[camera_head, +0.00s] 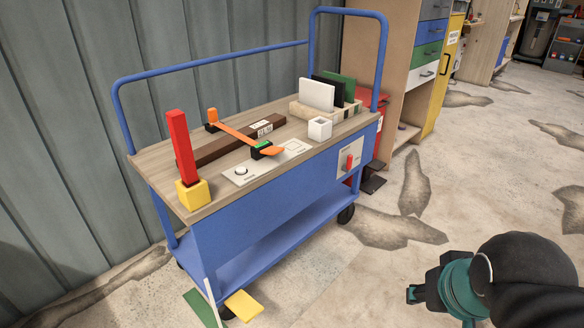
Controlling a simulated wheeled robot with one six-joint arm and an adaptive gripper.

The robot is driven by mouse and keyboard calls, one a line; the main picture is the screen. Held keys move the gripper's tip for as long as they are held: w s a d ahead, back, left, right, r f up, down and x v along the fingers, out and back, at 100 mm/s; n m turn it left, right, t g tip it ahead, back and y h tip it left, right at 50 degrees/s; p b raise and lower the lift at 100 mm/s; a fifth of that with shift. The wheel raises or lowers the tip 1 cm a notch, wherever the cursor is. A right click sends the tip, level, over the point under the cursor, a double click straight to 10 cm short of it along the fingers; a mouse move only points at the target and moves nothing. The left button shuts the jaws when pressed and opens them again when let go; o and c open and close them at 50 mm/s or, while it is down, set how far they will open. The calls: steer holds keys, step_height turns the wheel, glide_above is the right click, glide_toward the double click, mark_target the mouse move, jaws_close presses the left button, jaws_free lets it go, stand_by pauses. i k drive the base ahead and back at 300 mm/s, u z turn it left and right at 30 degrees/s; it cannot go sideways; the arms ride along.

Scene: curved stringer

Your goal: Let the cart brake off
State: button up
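A blue cart (250,232) with a wooden top stands against the grey wall. The plate's markings are too small to read, so I cannot tell which setting the lever is at. A black wheel (346,214) shows under the cart's right end. My gripper (412,294) is at the lower right, well apart from the cart, over the floor. Its fingers are seen from the side and I cannot tell whether they are open.
The cart top holds a red bar in a yellow block (194,192), an orange strap (236,133), a dark beam (215,147), a white cube (320,128) and a rack of panels (317,94). Loose pieces lie by the front wheel. The stained floor between gripper and cart is clear.

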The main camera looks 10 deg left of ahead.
mark_target(347, 169)
steer(key=z, duration=0.25)
steer(key=k, duration=0.55)
steer(key=z, duration=1)
steer(key=i, duration=0.65)
steer(key=u, duration=0.65)
steer(key=i, duration=0.6)
steer(key=u, duration=0.65)
